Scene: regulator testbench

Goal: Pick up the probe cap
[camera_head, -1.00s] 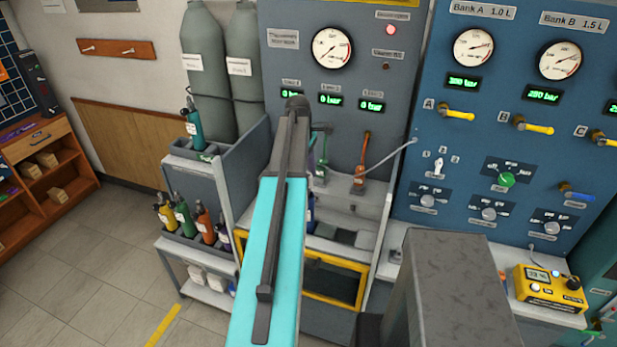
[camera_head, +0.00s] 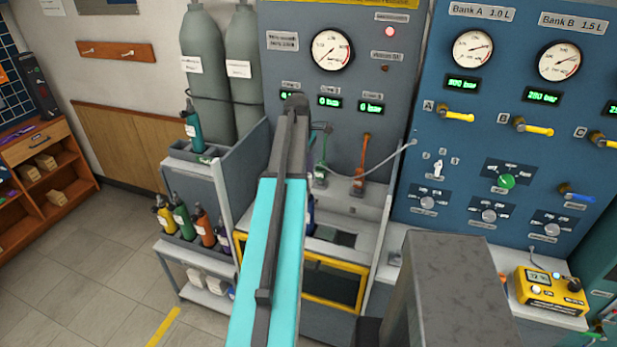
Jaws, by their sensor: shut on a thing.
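I cannot make out the probe cap in this view. My arm's teal and dark link runs up the middle of the picture and covers part of the grey bench. My gripper does not show; its jaws are out of sight beyond or behind the arm. A yellow handheld instrument (camera_head: 549,289) with a small lit screen and a dark round part on top sits on the bench at the right. I cannot tell whether that dark part is a cap.
A blue panel (camera_head: 470,140) with gauges and yellow handles stands at the right. A grey panel (camera_head: 285,60) with a gauge stands behind my arm. Small coloured bottles (camera_head: 181,219) stand in a rack at the left. Two grey cylinders (camera_head: 208,90) stand behind it. The left floor is open.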

